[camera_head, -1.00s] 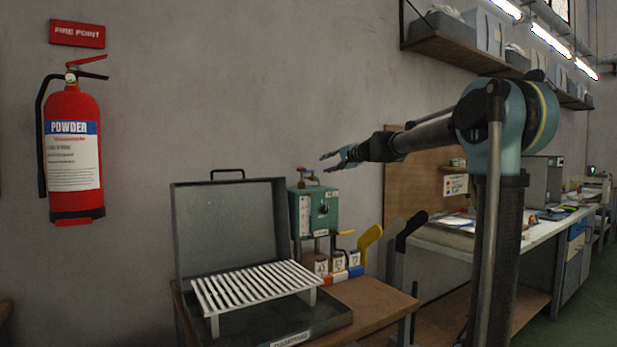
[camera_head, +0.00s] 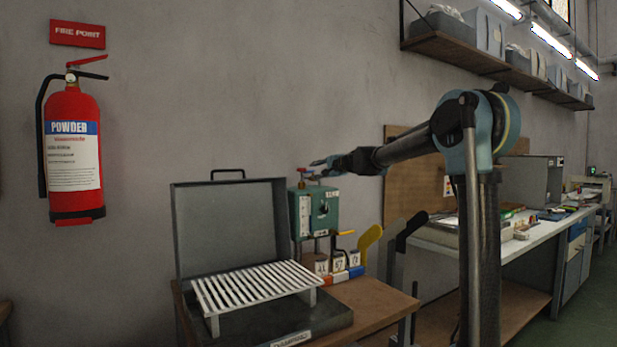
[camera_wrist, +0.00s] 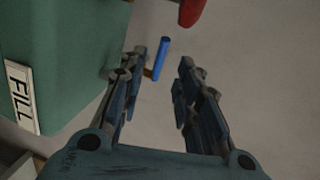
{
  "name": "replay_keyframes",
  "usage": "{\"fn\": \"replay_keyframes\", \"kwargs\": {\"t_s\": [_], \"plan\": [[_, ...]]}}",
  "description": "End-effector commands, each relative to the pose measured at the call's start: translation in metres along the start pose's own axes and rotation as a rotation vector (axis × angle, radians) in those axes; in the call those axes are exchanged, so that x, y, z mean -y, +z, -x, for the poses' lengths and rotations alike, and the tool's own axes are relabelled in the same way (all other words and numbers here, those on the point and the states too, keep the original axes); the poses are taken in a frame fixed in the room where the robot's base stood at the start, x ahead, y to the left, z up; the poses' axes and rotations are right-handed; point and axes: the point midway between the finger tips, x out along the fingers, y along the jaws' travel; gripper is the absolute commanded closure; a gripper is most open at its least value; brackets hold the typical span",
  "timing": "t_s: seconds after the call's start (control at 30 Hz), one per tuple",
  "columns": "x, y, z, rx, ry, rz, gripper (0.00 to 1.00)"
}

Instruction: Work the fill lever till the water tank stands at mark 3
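The green water tank unit (camera_head: 322,209) stands at the back of the wooden bench, with a pale gauge strip (camera_head: 305,214) on its front; the water level and marks are too small to read. In the wrist view, the green housing (camera_wrist: 62,50) fills the left side and bears a FILL label (camera_wrist: 22,97). A blue-tipped lever (camera_wrist: 161,58) shows between and beyond my fingertips, with visible space on both sides. My gripper (camera_head: 316,168) is open and empty, just above the tank's top. A red handle (camera_wrist: 191,11) lies farther off; whether my fingers touch anything cannot be told.
An open metal case (camera_head: 230,225) with a white slatted rack (camera_head: 255,284) stands left of the tank. Small labelled jars (camera_head: 338,264) and yellow, grey and black upright forms (camera_head: 369,240) are below and right.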

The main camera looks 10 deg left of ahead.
Motion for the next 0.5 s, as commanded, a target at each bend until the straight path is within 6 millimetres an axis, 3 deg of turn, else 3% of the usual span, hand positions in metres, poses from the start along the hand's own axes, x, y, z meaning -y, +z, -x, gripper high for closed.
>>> {"fn": "replay_keyframes", "kwargs": {"t_s": [0.3, 0.5], "plan": [[0.0, 0.0, -0.047, 0.001, 0.0, 0.001, 0.69], [0.0, -0.001, -0.068, -0.001, 0.0, 0.001, 0.69]]}}
